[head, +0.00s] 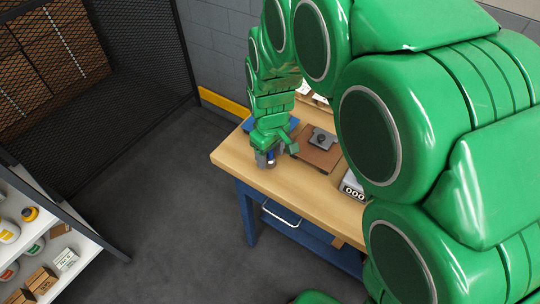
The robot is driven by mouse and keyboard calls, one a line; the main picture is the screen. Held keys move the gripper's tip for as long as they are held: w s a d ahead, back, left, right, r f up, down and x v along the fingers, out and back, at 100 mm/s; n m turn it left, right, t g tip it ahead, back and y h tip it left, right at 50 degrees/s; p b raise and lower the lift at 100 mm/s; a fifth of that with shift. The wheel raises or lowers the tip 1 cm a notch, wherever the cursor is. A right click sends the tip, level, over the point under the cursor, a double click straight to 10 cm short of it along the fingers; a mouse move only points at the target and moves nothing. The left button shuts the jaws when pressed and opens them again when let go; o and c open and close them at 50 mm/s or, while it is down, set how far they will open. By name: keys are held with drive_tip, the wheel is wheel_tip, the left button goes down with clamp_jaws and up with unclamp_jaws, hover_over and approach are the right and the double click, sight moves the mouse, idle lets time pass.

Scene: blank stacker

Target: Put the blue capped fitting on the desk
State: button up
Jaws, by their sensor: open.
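The desk (235,154) has a light wooden top and a blue frame with a drawer. My gripper (273,152) is at the end of my green arm, low over the desk's left part, with its fingers open. A small grey and blue thing (271,163), which looks like the blue capped fitting, is right at my fingertips. It seems to be on the desktop or just above it; the fingers partly hide it, and I cannot tell whether they touch it.
A brown board (318,158) with a grey metal part (322,139) lies right of my gripper. A grey box with dials (353,187) sits near the front edge. A white shelf (60,240) with goods stands at lower left. The floor between is clear.

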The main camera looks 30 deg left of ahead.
wheel_tip(320, 180, up, 11)
drive_tip(key=shift+f, duration=0.1)
idle(0.3)
drive_tip(key=shift+w+d, duration=0.1)
drive_tip(key=shift+d, duration=0.15)
drive_tip(key=d+r+m, duration=0.3)
drive_tip(key=d+m, duration=0.1)
drive_tip(key=d, duration=0.8)
drive_tip(key=d+r+m, duration=0.2)
drive_tip(key=d+m, duration=0.1)
drive_tip(key=d, duration=0.9)
drive_tip(key=s+d+m+g, duration=0.1)
drive_tip(key=s+d+m, duration=0.7)
drive_tip(key=s+d, duration=0.7)
drive_tip(key=d, duration=0.3)
drive_tip(key=shift+d+r+m+g, duration=0.2)
drive_tip(key=shift+d+m+g, duration=0.1)
drive_tip(key=shift+m+g, duration=0.1)
